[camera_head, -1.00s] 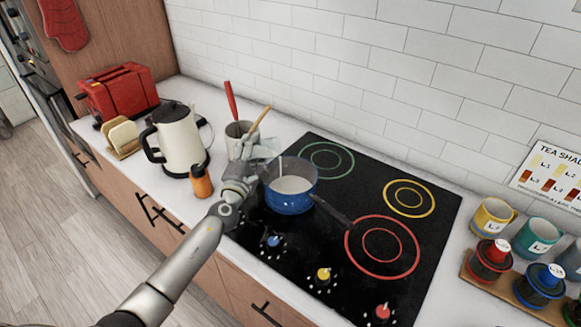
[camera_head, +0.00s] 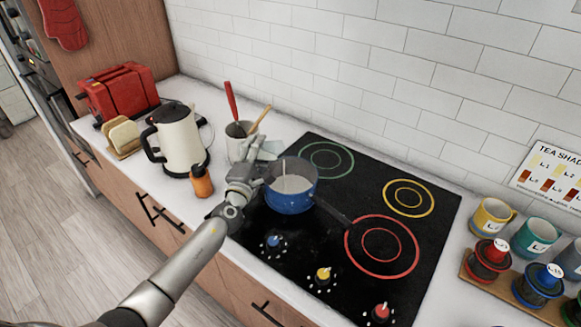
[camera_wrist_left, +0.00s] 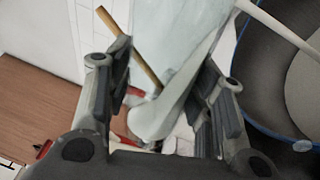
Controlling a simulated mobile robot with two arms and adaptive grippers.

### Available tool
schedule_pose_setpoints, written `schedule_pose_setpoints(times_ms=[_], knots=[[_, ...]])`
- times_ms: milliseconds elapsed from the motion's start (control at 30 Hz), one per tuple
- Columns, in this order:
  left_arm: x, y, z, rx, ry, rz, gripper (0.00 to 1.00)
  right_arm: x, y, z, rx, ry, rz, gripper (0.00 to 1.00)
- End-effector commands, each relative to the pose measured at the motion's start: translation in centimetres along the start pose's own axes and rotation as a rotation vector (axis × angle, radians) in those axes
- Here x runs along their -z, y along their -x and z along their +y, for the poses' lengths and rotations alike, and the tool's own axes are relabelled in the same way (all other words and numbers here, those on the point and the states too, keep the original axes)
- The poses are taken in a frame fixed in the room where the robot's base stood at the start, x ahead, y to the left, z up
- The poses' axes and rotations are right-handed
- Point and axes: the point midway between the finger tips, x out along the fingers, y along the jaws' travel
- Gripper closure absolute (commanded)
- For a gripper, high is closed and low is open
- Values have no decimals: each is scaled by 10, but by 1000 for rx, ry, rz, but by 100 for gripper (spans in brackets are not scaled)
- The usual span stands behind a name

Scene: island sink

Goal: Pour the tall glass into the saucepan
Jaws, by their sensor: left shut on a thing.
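The blue saucepan (camera_head: 291,202) sits on the black cooktop with a pale whitish content inside. Its wall also shows at the right of the left wrist view (camera_wrist_left: 257,122). The tall glass (camera_head: 270,148) is clear and pale, tilted toward the pan at its left rim. My left gripper (camera_head: 248,163) is shut on it, and in the left wrist view the glass (camera_wrist_left: 183,45) lies between the fingers (camera_wrist_left: 165,85). A thin pale streak (camera_wrist_left: 278,27) runs from near the glass over the pan, like a stream. My right gripper is out of view.
A crock (camera_head: 238,142) with a red-handled and a wooden utensil stands close behind the gripper. A cream kettle (camera_head: 181,140), an orange bottle (camera_head: 201,182) and a red toaster (camera_head: 120,92) stand left. Mugs (camera_head: 492,217) stand right. The right burners are clear.

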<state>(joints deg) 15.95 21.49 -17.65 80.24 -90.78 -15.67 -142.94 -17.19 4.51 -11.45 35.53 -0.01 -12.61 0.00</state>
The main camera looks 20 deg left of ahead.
Motion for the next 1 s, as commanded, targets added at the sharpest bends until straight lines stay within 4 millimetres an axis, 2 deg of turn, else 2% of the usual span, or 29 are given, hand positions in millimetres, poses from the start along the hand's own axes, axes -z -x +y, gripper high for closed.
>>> schedule_pose_setpoints(times_ms=[1000], knots=[[-8, -1, 5, -2, -123, -15, 80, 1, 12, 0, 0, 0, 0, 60]])
